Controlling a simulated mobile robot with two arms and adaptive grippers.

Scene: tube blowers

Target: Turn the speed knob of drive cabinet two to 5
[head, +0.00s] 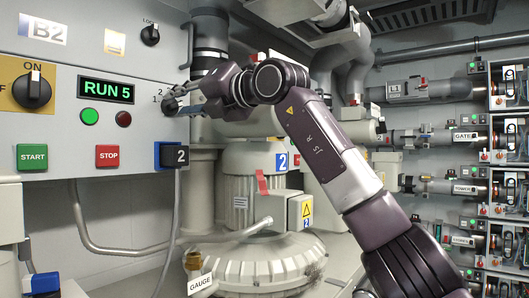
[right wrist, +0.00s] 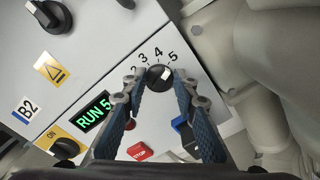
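Drive cabinet two, labelled B2 (head: 60,125), fills the left of the head view. Its green display (head: 106,91) reads RUN 5; it also shows in the right wrist view (right wrist: 93,111). The dark round speed knob (head: 169,104) is on the cabinet's right part, partly behind my right gripper (head: 182,101). In the right wrist view, the knob (right wrist: 157,79) sits between the fingertips of my right gripper (right wrist: 159,76), below a scale ending at 5. A pale mark on the knob lies toward the 5. The fingers stand apart on either side of the knob, looking open. My left gripper is not in view.
A green START button (head: 32,156), red STOP button (head: 107,156), ON switch (head: 32,90) and LOCAL knob (head: 150,35) are on the same panel. A large grey machine (head: 250,190) stands right of the cabinet.

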